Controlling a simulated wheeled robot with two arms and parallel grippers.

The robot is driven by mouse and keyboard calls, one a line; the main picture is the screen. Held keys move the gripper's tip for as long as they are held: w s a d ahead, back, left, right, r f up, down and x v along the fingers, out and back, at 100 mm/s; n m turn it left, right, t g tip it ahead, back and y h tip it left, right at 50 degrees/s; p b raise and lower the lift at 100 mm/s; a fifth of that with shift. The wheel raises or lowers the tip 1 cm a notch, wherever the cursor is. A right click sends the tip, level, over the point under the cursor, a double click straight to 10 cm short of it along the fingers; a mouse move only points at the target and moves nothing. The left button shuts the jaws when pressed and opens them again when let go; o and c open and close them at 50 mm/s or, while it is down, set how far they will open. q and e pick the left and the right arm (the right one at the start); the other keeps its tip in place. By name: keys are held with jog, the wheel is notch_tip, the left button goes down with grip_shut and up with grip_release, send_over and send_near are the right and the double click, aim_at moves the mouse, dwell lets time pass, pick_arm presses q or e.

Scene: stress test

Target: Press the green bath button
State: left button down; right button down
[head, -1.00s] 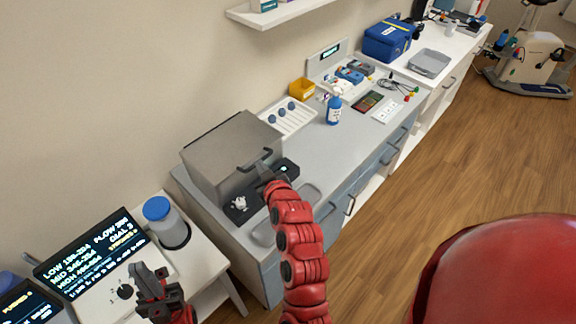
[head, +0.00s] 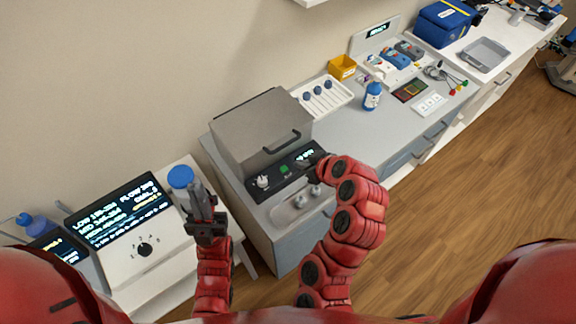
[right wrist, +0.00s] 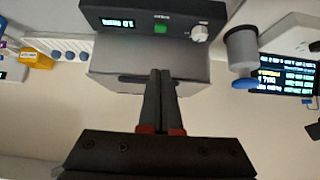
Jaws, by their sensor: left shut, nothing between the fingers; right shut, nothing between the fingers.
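The bath is a grey box with a lid and handle (head: 262,130) on the counter. Its black front panel (head: 262,188) holds a small green button (head: 284,169), a white knob (head: 262,181) and a lit display. The button also shows in the right wrist view (right wrist: 161,29), beyond the fingertips and apart from them. My right gripper (head: 308,163) is at the panel's right end, right of the button, partly hidden by its wrist; its shut fingers show in the right wrist view (right wrist: 161,72). My left gripper (head: 198,188) is shut, left of the bath, pointing up.
A console with a lit screen (head: 118,213) and a blue-capped container (head: 181,178) stand left of the bath. A white rack (head: 322,97), yellow bin (head: 342,67) and blue-labelled bottle (head: 372,97) stand to the right. A shallow tray (head: 300,210) lies before the panel.

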jog(key=b, duration=1)
send_over(287, 174)
notch_tip(287, 174, down, 7)
jog(key=shift+a+f, duration=0.15)
notch_tip(287, 174, down, 2)
jog(key=shift+f+p, duration=0.2)
jog(key=shift+p, duration=0.35)
jog(key=shift+f, duration=0.7)
